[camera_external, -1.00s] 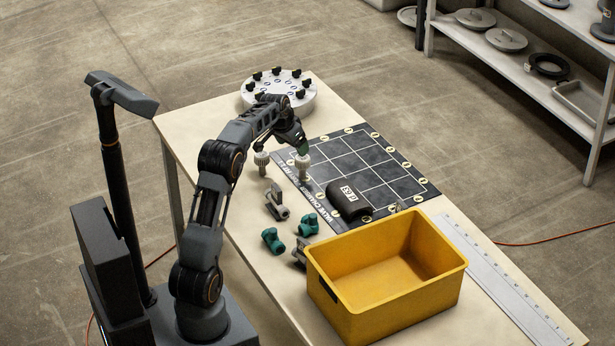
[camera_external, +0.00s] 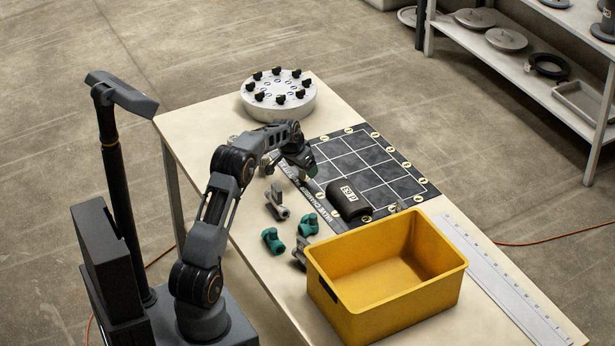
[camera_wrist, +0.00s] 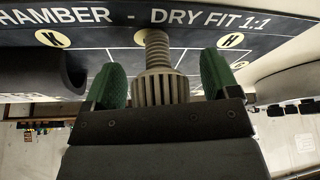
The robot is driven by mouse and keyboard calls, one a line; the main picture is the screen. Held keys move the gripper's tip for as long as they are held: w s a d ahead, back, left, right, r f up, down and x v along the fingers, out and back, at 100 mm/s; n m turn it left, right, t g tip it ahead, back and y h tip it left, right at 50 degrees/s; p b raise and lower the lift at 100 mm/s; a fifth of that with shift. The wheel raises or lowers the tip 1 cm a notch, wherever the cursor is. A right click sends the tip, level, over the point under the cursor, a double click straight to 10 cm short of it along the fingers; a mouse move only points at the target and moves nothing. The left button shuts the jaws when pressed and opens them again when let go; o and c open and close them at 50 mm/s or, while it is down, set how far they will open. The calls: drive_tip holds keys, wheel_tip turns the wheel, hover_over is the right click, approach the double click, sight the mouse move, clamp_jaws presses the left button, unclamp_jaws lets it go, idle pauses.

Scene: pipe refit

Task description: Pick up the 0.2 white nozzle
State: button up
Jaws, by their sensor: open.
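In the wrist view the white nozzle (camera_wrist: 158,52), a pale grey-beige ribbed collar with a threaded stem, lies between the two green fingertips of my gripper (camera_wrist: 162,80). The fingers are open, one on each side, and gaps show beside the collar. Its size marking cannot be read. In the external view my gripper (camera_external: 303,168) is low over the table beside the dark mat, and my arm hides most of the nozzle area. I cannot tell the two nozzles apart there.
The dark gridded mat (camera_external: 385,182) lies right of my gripper with a black roll-shaped item (camera_external: 348,199) on it. A grey valve (camera_external: 277,203) and teal fittings (camera_external: 273,240) lie nearer. A yellow bin (camera_external: 335,305) stands in front. A round flange (camera_external: 285,109) sits behind.

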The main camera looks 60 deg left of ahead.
drive_tip(key=shift+f, duration=0.1)
drive_tip(key=c, duration=1)
